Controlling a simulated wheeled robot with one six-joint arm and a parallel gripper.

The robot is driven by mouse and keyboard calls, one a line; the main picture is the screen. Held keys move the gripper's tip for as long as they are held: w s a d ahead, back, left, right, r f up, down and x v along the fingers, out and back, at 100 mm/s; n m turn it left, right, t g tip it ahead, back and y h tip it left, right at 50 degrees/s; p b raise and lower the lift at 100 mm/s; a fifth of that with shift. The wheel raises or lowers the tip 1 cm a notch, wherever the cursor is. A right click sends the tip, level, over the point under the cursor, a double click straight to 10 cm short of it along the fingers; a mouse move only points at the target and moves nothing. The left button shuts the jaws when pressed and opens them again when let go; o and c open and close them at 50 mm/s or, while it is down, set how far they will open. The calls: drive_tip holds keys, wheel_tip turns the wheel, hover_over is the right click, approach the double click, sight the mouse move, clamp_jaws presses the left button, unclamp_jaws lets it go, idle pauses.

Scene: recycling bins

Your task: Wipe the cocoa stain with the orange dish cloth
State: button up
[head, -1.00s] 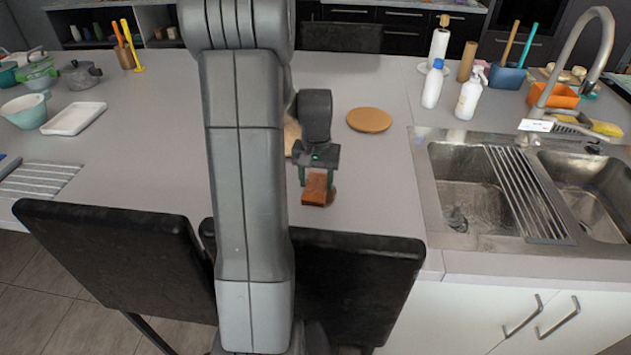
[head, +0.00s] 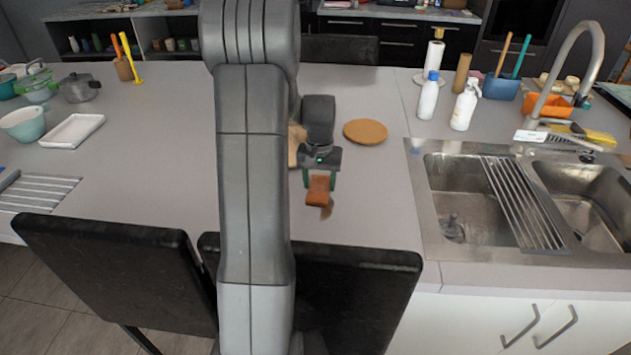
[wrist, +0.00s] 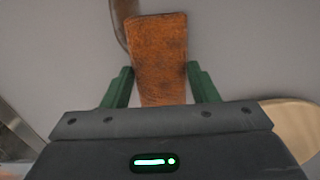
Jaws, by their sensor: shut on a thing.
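The orange dish cloth (head: 319,189) is a folded, brownish-orange strip held between the green fingers of my gripper (head: 321,178). In the wrist view the cloth (wrist: 158,50) sits between both fingers (wrist: 162,80) and sticks out past them. The cocoa stain (head: 326,212) is a brown smear on the grey counter, showing just below the cloth in the head view. In the wrist view part of the stain (wrist: 120,28) shows along the cloth's upper left edge; the rest is hidden by the cloth. I cannot tell whether the cloth touches the counter.
A round wooden board (head: 365,132) lies right of my gripper, and another tan item (head: 296,150) is partly hidden behind my arm. The sink (head: 465,185) is further right. Black chairs (head: 350,285) stand at the near edge. The counter right of the stain is clear.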

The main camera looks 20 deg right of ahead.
sight(323, 193)
drive_tip(key=shift+s+d, duration=0.4)
drive_tip(key=shift+d, duration=0.2)
drive_tip(key=shift+s+a+b, duration=0.3)
drive_tip(key=shift+s+a, duration=0.35)
drive_tip(key=shift+s, duration=0.7)
drive_tip(key=shift+s+a+b, duration=0.25)
drive_tip(key=shift+s+a, duration=0.45)
drive_tip(key=shift+s, duration=0.65)
drive_tip(key=shift+s+a+b, duration=0.3)
drive_tip(key=shift+s+a, duration=0.35)
drive_tip(key=shift+s, duration=0.7)
drive_tip(key=shift+s+a+f, duration=0.1)
drive_tip(key=shift+s+a, duration=0.15)
drive_tip(key=shift+s, duration=0.2)
drive_tip(key=shift+s+a, duration=0.2)
drive_tip(key=shift+s, duration=0.4)
drive_tip(key=shift+w+d+p, duration=0.25)
drive_tip(key=shift+w+d, duration=0.35)
drive_tip(key=shift+w, duration=0.7)
drive_tip(key=shift+w+d+p, duration=0.25)
drive_tip(key=shift+w+d, duration=0.35)
drive_tip(key=shift+w, duration=0.65)
drive_tip(key=shift+w+d+p, duration=0.25)
drive_tip(key=shift+w+d, duration=0.35)
drive_tip(key=shift+w, duration=0.7)
drive_tip(key=shift+w+d, duration=0.3)
drive_tip(key=shift+w, duration=0.35)
drive_tip(key=shift+w+d, duration=0.3)
drive_tip(key=shift+w, duration=0.35)
